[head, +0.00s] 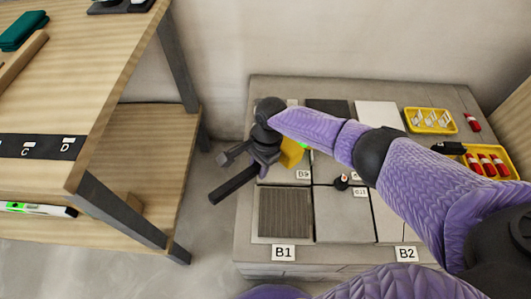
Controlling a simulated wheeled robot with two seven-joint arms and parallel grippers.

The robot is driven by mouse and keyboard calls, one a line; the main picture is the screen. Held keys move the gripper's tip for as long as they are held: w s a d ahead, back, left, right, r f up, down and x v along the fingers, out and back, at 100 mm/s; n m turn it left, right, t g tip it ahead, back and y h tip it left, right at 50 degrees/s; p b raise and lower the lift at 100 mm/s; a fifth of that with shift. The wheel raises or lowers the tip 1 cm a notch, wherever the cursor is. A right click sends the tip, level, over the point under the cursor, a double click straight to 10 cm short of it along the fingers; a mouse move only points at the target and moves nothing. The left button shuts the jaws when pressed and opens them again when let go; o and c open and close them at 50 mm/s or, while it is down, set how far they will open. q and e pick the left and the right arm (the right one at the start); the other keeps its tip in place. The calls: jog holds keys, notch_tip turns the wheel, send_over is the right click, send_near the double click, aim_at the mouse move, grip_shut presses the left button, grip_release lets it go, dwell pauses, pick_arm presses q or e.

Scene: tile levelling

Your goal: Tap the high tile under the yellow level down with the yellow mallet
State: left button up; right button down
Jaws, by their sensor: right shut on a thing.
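My right gripper (250,165) is above the left part of the tile bed and shut on the dark handle (232,186) of the yellow mallet. The handle sticks out to the lower left. The mallet's yellow head (291,153) shows on the other side, over the tiles; I cannot tell whether it touches one. Which tile is high cannot be told. My left gripper is not in view.
Yellow trays (430,121) stand at right, with red pieces nearby. A wooden table (100,60) is at left, with a green-vialled level (38,209) on its lower shelf.

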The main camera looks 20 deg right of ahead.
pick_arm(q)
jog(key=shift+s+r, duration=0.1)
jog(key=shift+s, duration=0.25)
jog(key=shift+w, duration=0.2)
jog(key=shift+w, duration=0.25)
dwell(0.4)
pick_arm(e)
notch_tip(320, 180, up, 7)
jog(key=w+a+n, duration=0.1)
jog(key=n, duration=0.2)
notch_tip(320, 180, up, 17)
jog(key=n+g+h, duration=0.2)
jog(key=n, duration=0.9)
send_over(252, 169)
jog(key=s+d, duration=0.3)
jog(key=s, duration=0.4)
pick_arm(q)
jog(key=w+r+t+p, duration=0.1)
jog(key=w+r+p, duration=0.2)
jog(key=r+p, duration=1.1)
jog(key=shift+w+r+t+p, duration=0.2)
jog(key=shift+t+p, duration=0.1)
jog(key=shift+p, duration=0.4)
pick_arm(e)
notch_tip(252, 169, up, 13)
jog(key=s, duration=0.1)
jog(key=shift+s+a, duration=0.2)
jog(key=shift+s, duration=0.1)
